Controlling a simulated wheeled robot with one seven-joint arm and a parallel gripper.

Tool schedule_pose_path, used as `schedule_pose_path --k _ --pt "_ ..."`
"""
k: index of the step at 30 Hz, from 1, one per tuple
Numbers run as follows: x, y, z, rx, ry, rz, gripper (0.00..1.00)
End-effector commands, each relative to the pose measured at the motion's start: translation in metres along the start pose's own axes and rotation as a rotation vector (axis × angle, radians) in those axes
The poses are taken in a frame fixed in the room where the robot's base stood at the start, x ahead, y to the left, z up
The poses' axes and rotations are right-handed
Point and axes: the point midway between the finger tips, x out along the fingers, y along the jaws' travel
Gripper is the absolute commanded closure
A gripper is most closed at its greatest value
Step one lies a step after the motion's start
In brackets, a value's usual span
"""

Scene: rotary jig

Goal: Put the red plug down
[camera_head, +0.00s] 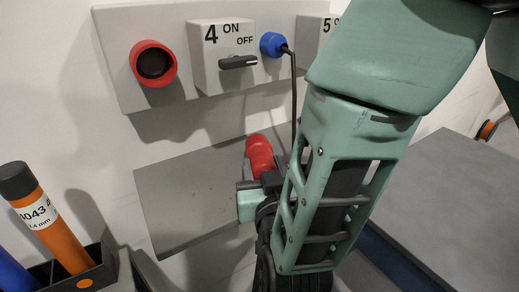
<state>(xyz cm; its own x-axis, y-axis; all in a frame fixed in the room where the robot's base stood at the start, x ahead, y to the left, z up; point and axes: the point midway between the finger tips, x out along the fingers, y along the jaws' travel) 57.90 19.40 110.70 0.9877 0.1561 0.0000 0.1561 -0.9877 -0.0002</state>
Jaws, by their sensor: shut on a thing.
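The red plug (261,154) shows just beyond my gripper (256,190), in the middle of the view. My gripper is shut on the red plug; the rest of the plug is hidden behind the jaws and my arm. The plug is in front of or over a grey metal plate (180,200) on the wall. I cannot tell whether the plug touches the plate.
Above is a wall panel with a red round socket (153,63), a switch box (221,55) marked 4 ON OFF and a blue plug (272,44) with a black cable. An orange tube (55,232) stands in a dark holder (101,268) at lower left. A grey surface (455,205) lies at right.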

Motion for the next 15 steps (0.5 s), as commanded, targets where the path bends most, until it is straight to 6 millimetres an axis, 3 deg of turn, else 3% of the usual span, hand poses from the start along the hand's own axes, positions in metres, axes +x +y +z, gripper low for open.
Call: schedule_pose_path --k 9,15 --pt "0.049 0.001 -0.003 0.000 0.002 0.003 0.89" --pt "0.046 0.000 0.014 -0.001 0.000 -0.001 0.89"
